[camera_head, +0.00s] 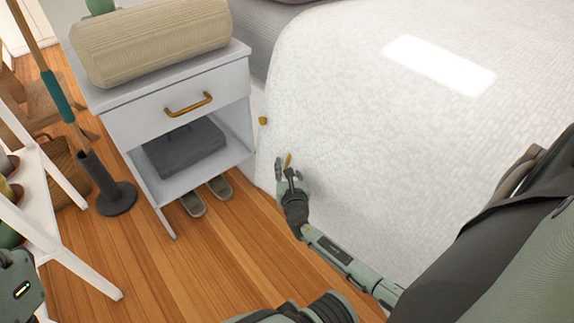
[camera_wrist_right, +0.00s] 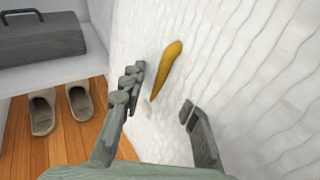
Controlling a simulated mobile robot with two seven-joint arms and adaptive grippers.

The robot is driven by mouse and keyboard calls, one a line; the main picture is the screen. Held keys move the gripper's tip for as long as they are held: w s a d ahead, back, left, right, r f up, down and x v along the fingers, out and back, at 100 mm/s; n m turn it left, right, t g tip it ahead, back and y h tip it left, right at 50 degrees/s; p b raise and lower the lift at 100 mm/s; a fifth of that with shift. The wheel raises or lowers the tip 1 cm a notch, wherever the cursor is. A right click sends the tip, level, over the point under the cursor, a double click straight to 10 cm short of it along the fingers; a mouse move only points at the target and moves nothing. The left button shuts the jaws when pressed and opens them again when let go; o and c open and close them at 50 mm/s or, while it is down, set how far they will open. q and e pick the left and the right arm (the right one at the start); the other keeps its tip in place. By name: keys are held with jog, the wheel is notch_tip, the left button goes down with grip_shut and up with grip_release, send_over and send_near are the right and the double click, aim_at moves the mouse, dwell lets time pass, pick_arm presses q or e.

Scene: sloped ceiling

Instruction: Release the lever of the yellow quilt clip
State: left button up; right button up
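A yellow, tapered lever-like piece (camera_head: 288,160) stands out against the side of the white quilt (camera_head: 400,140), at the fingertips of my right gripper (camera_head: 284,172). In the right wrist view this yellow piece (camera_wrist_right: 165,68) is slanted, just beyond and between the fingers. The right gripper (camera_wrist_right: 162,98) is open, with one finger on each side and a gap between them. I see no clear contact with the yellow piece. A second small yellow piece (camera_head: 263,121) sits on the quilt edge, up and left.
A white nightstand (camera_head: 175,110) with a brass handle stands left of the bed, a beige cushion (camera_head: 150,38) on top and a dark grey case (camera_head: 184,147) on its shelf. Slippers (camera_head: 193,203) lie below. A white ladder-like stand (camera_head: 45,230) is at left. Wooden floor is clear in front.

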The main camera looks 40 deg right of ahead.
jog(key=v, duration=0.7)
jog(key=shift+s, duration=0.2)
jog(key=shift+a, duration=0.1)
